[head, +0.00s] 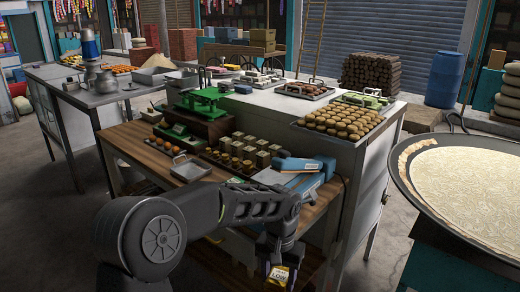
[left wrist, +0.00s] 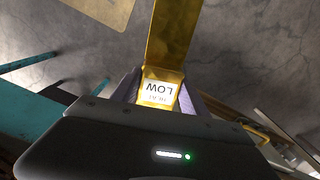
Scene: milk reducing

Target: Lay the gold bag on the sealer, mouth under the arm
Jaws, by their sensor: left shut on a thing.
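The gold bag (head: 291,279) with a white label reading "LOW" hangs low at the bottom of the head view. It also shows in the left wrist view (left wrist: 173,35), stretching away from the fingers. My left gripper (head: 276,257) is shut on the bag, in front of the wooden table and below its top. The blue sealer (head: 303,164) sits at the table's right end, up and behind my gripper, apart from the bag. My right gripper is in neither view.
A white counter (head: 270,101) with trays of food stands behind. A large round pan (head: 462,190) is at right.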

